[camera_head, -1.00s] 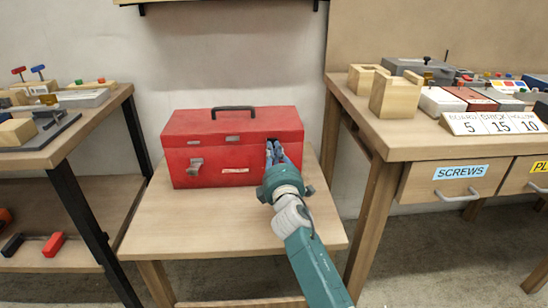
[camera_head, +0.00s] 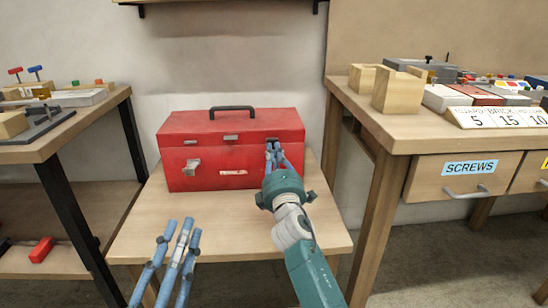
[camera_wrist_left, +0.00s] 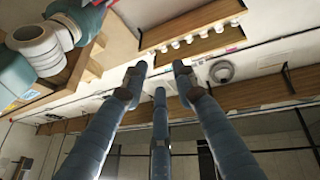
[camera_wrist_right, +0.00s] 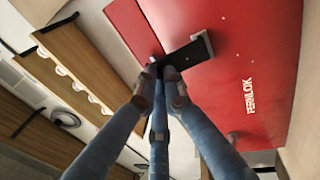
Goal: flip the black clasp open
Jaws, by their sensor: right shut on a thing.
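The red toolbox (camera_head: 228,160) stands shut on a small wooden table. The black clasp (camera_wrist_right: 187,53) is on its front at the right end; the right wrist view shows it as a dark bar sticking out from a bracket. My right gripper (camera_head: 274,147) is at that clasp, and its fingertips (camera_wrist_right: 158,72) are closed together on the clasp's free end. In the head view the fingers hide most of the clasp. My left gripper (camera_head: 183,228) is empty in front of the table, low and left of the right arm. Its three fingers (camera_wrist_left: 160,75) are spread apart.
A grey clasp (camera_head: 192,167) sits at the left of the toolbox front, and a black handle (camera_head: 232,109) on its lid. The small table (camera_head: 130,225) has bare room in front of the box. Workbenches flank it; the right one has a SCREWS drawer (camera_head: 468,178).

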